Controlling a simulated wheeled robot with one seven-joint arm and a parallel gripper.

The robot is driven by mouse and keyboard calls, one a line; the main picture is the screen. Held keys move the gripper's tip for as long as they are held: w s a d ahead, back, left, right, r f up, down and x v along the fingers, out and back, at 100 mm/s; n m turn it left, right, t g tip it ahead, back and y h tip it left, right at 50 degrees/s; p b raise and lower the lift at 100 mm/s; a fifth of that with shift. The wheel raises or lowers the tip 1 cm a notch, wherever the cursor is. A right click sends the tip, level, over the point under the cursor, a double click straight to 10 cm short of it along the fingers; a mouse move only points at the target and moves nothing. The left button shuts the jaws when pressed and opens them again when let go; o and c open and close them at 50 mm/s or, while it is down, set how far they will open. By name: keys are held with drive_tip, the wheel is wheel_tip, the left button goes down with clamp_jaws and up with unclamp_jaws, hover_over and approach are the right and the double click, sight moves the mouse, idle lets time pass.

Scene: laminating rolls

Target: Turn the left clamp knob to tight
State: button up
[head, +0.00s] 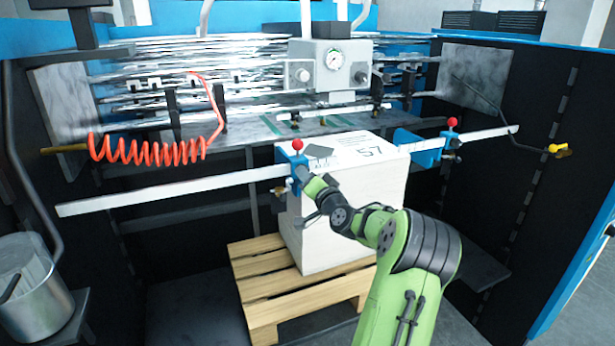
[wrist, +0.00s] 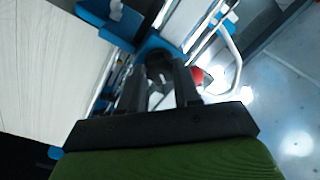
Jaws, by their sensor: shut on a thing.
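The left clamp (head: 285,156) is a blue block on a long pale bar, with a red ball (head: 297,145) on top. My gripper (head: 302,180) reaches up to the clamp's front from the lower right. In the wrist view the fingers of my gripper (wrist: 165,82) are shut on a dark knob (wrist: 158,66) at the clamp. The blue clamp body (wrist: 155,44) is just beyond the fingertips, and the red ball is to their right. The fingers hide much of the knob, so I cannot tell its turn angle.
A white block stack (head: 335,215) stands on a wooden pallet (head: 262,290), close behind my arm. A second blue clamp (head: 425,150) with a red ball (head: 452,122) sits at right. The long bar (head: 170,192) extends left. A red coiled hose (head: 150,152) hangs at upper left.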

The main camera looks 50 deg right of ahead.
drive_tip(key=m+h+p, duration=0.1)
drive_tip(key=m+p, duration=0.4)
drive_tip(key=m, duration=0.6)
drive_tip(key=shift+a, duration=0.1)
drive_tip(key=shift+f, duration=0.1)
idle(0.4)
drive_tip(key=o, duration=1.1)
drive_tip(key=shift+c, duration=0.2)
drive_tip(key=r+b+v, duration=0.1)
drive_tip(key=b+v, duration=0.2)
drive_tip(key=v, duration=1.2)
drive_tip(key=shift+s+a+f+b, duration=0.2)
drive_tip(key=shift+s+f+b, duration=0.1)
drive_tip(key=shift+f+b, duration=0.1)
